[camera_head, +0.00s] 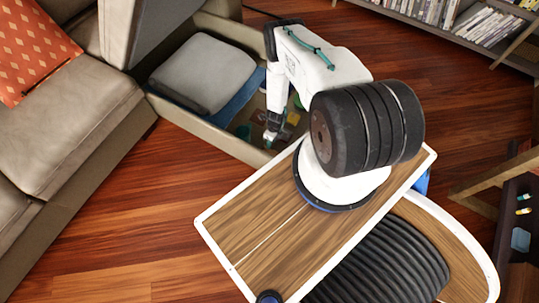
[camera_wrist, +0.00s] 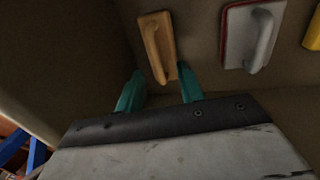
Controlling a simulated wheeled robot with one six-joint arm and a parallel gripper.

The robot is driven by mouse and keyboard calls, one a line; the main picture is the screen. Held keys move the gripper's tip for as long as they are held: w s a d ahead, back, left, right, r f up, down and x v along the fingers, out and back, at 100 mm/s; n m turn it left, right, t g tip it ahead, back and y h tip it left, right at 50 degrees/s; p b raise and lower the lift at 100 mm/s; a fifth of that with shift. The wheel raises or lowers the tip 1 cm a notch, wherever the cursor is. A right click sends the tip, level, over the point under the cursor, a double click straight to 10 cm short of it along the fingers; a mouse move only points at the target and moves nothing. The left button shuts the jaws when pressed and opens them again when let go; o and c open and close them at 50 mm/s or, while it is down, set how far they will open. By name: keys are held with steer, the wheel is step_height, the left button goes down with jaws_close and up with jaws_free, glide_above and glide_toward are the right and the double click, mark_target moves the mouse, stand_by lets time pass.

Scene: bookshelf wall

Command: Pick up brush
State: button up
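My gripper (camera_head: 270,138) reaches down into the open storage box under the sofa. In the wrist view my gripper (camera_wrist: 159,70) has its two teal fingers spread apart, with nothing clearly held between them. A tan, wood-coloured block with a raised handle (camera_wrist: 156,46) lies on the box floor just beyond the fingertips; its near end shows beside the right finger. It may be the brush, but I see no bristles. A grey handled tool with a red edge (camera_wrist: 250,36) lies to its right. In the head view these tools are too small to tell apart.
The storage box (camera_head: 208,133) has raised walls around my gripper. A grey cushion (camera_head: 203,72) and blue cloth (camera_head: 240,97) lie inside on the left. Part of a yellow object (camera_wrist: 313,32) shows at the wrist view's right edge. The wooden floor (camera_head: 120,225) in front is clear.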

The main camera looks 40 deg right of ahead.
steer(key=f, duration=0.1)
steer(key=a+f, duration=0.1)
steer(key=f, duration=0.2)
steer(key=shift+s+a+f, duration=0.15)
steer(key=shift+s, duration=0.2)
jaws_close()
step_height(320, 180, up, 10)
stand_by(0.4)
steer(key=c, duration=0.8)
jaws_free()
jaws_close()
